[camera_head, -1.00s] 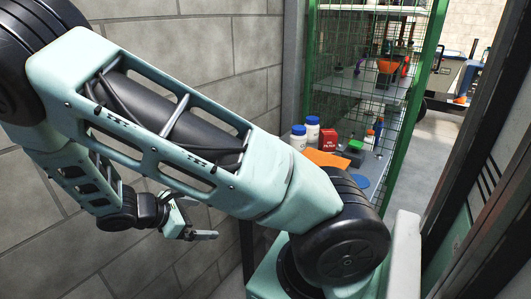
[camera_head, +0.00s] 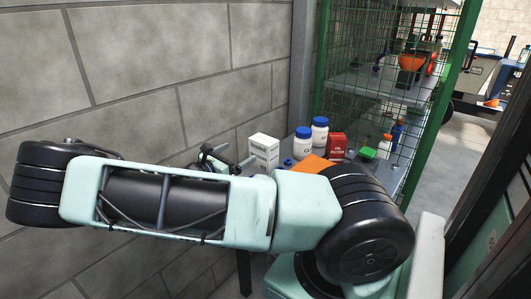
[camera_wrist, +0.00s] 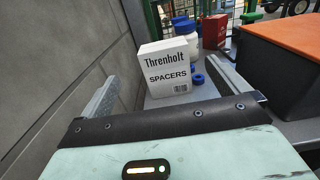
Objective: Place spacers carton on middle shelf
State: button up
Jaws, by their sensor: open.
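The spacers carton (camera_wrist: 165,72) is a white upright box with black lettering reading "Threnholt SPACERS". It stands on a grey surface (camera_wrist: 158,99) by the wall, ahead of my gripper in the wrist view. The carton also shows in the head view (camera_head: 264,152), left of the white jars. My gripper (camera_wrist: 172,82) is open, one finger on each side of the picture, with the carton between and beyond the fingertips. In the head view my gripper (camera_head: 234,158) is partly hidden behind my arm. A grey shelf (camera_head: 375,84) with an orange container shows behind the green mesh.
Two white jars with blue lids (camera_head: 303,142), a red box (camera_head: 336,146) and small bottles stand right of the carton. An orange-topped dark box (camera_wrist: 283,62) is close on the right. The block wall (camera_head: 150,80) bounds the left.

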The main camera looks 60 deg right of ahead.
aim_at(258, 142)
jog(key=d, duration=0.4)
jog(key=s+d+p, duration=0.1)
jog(key=d, duration=0.8)
jog(key=shift+s+d+f, duration=0.15)
jog(key=shift+s+d, duration=0.1)
jog(key=shift+s, duration=0.15)
jog(key=c, duration=1.4)
